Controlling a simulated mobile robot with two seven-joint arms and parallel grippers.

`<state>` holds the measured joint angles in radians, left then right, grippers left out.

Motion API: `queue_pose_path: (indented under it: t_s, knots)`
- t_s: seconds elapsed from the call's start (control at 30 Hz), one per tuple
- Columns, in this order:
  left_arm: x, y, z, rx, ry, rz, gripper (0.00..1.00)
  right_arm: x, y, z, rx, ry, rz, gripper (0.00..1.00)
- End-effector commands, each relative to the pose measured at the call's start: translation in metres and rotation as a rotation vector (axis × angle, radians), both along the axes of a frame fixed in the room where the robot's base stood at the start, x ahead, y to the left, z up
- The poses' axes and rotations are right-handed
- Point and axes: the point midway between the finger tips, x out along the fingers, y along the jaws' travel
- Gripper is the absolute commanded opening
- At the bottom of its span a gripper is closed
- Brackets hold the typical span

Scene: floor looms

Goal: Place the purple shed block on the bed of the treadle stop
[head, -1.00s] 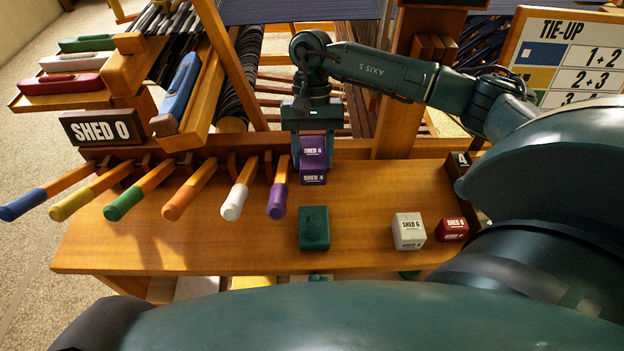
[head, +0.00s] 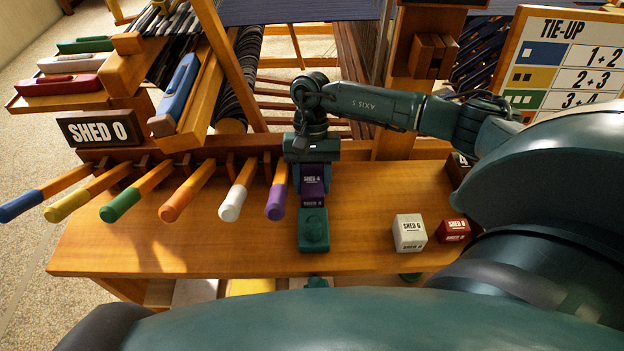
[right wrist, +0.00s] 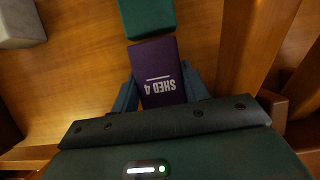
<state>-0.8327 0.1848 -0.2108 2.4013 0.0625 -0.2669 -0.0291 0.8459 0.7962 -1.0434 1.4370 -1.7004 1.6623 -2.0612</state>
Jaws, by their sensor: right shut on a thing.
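The purple shed block (head: 312,186), marked SHED 4, is between the fingers of my right gripper (head: 313,178), which is shut on it. In the right wrist view the purple block (right wrist: 158,72) shows between both fingers (right wrist: 157,97), its label upside down. A dark green piece (head: 313,232) with a raised top stands on the bench just in front of it; it may be the treadle stop. The green piece (right wrist: 147,17) lies close to the block's edge in the wrist view. I cannot tell whether they touch or whether the block rests on anything. My left gripper is not in view.
A white SHED 6 block (head: 409,233) and a red block (head: 453,231) stand on the bench (head: 365,210) at the right. Several coloured levers, with a purple-tipped one (head: 277,200) nearest, stick out left of my gripper. The bench between the green piece and white block is clear.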

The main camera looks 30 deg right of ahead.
Motion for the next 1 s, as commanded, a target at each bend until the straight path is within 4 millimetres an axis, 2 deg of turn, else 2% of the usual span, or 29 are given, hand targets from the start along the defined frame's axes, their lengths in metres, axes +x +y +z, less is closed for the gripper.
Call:
queue_pose_path:
  t_s: [0.03, 0.13, 0.47, 0.8, 1.0]
  knots:
    - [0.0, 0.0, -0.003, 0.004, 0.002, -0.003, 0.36, 0.0, 0.0, -0.002, 0.0, 0.0, 0.0, 0.46]
    - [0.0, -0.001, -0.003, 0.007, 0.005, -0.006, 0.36, 0.0, 0.0, -0.001, -0.001, 0.0, 0.0, 0.54]
    - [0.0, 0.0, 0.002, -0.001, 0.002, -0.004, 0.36, 0.001, -0.001, 0.005, -0.001, -0.001, -0.001, 0.54]
    - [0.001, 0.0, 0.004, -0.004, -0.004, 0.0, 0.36, 0.02, -0.012, 0.056, 0.0, -0.001, -0.001, 0.54]
    - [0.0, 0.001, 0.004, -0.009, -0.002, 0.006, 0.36, 0.024, -0.015, 0.07, -0.001, 0.0, 0.0, 0.54]
